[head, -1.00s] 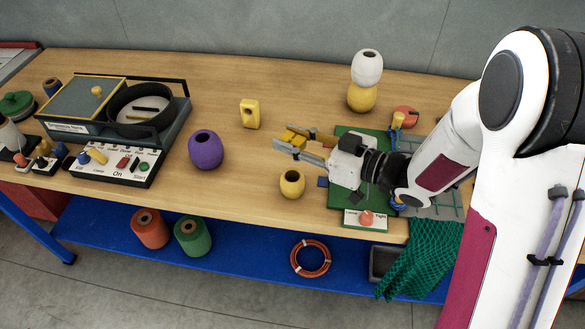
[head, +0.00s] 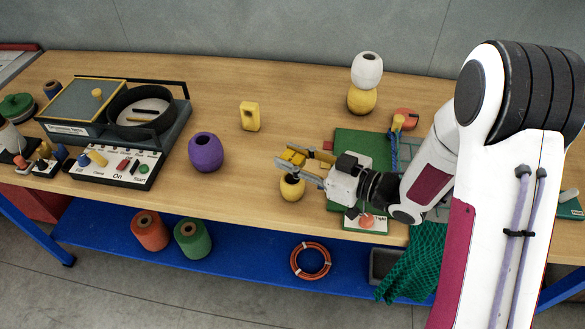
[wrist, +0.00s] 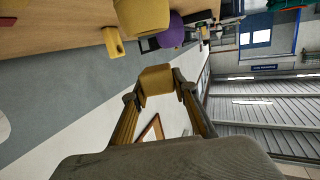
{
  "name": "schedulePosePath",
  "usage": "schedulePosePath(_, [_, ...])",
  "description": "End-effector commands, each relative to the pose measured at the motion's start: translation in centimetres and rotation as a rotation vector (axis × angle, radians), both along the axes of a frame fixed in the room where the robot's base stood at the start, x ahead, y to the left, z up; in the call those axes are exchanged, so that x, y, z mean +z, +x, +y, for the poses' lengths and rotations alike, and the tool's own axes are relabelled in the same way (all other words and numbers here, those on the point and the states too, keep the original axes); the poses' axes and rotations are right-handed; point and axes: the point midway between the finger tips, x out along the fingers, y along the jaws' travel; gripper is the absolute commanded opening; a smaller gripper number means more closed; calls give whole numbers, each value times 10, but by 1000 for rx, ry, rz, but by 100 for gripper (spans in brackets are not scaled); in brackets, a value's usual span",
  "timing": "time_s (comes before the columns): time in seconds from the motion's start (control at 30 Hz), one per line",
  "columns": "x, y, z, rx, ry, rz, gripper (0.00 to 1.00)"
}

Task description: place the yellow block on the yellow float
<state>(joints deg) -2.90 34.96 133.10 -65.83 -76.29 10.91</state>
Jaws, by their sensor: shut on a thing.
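My gripper (head: 288,160) is shut on a yellow block (head: 293,156). The block (wrist: 157,82) also shows between the fingertips in the wrist view. A small yellow float (head: 292,188) with a dark hole in its top stands upright on the table near the front edge. In the head view the gripper overlaps the top of this float, with the block at its upper edge; whether they touch I cannot tell. Another yellow float (head: 361,101) stands at the back with a white float (head: 366,69) on top of it.
A purple float (head: 206,152) and a yellow piece with a hole (head: 250,116) stand to the left. A green board (head: 352,146) lies under my arm. A machine with a round bowl (head: 140,106) stands at the left. The table between the purple and small yellow floats is clear.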

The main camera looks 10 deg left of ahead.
Motion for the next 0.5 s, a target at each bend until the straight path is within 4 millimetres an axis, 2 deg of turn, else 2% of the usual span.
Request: schedulePosePath(0.5, [-38, 0, 0, 0, 0, 2, 5])
